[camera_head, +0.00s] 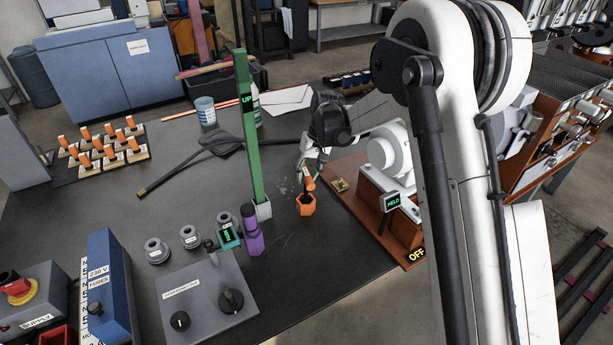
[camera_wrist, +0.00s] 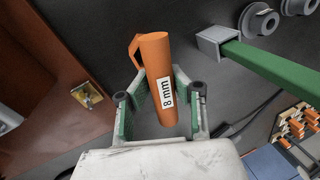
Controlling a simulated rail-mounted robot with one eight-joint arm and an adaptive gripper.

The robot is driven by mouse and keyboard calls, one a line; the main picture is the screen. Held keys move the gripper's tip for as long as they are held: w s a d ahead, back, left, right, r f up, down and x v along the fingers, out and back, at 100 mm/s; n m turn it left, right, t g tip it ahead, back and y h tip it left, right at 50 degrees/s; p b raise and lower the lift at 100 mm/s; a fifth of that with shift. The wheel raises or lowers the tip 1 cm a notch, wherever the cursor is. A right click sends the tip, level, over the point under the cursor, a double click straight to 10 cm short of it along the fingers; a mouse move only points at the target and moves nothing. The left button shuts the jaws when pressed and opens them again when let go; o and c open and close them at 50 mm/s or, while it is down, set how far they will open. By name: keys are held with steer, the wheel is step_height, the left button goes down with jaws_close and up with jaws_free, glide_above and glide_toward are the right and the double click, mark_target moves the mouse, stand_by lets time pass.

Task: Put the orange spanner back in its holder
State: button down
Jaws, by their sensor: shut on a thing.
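The orange spanner (camera_wrist: 152,70) shows in the wrist view as an orange handle with an "8 mm" label. My gripper (camera_wrist: 160,105) is shut around its handle, one finger on each side. In the head view the spanner (camera_head: 309,184) sits under my gripper (camera_head: 309,170), slightly tilted. An orange six-sided holder (camera_head: 306,206) stands on the dark table directly below it. The spanner's lower end is at or just over the holder's dark mouth; I cannot tell how far inside it is. A small orange edge shows beside the handle in the wrist view; most of the holder is hidden there.
A green post (camera_head: 247,135) marked "UP" stands left of the holder. A purple piece (camera_head: 251,232) stands near its foot. A brown machine base (camera_head: 375,205) with a "HELD" display is close on the right. A grey control box (camera_head: 207,297) lies in front.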

steer(key=c, duration=1.5)
jaws_free()
steer(key=v, duration=1.2)
steer(key=s+d+r+m+t+h, duration=0.1)
steer(key=s+d+r+t, duration=0.1)
steer(key=s+d+r, duration=0.45)
steer(key=s+d+r+m+t, duration=0.15)
steer(key=s+d+r, duration=0.25)
steer(key=s+r, duration=0.5)
steer(key=s+d+f+t, duration=0.1)
steer(key=s+d+f, duration=0.1)
steer(key=s, duration=0.5)
steer(key=s+d+f+t+h, duration=0.1)
steer(key=s+d+f+t, duration=0.1)
steer(key=s, duration=0.5)
steer(key=s+d+f+t, duration=0.1)
steer(key=s+d+f, duration=0.1)
steer(key=s, duration=0.5)
steer(key=shift+s+d+f+m+t+h, duration=0.1)
steer(key=shift+s+d+m+t+h, duration=0.1)
steer(key=shift+d, duration=0.2)
steer(key=shift+s+d+f+m+t+h, duration=0.1)
steer(key=shift+d+m, duration=0.05)
steer(key=shift+d, duration=0.25)
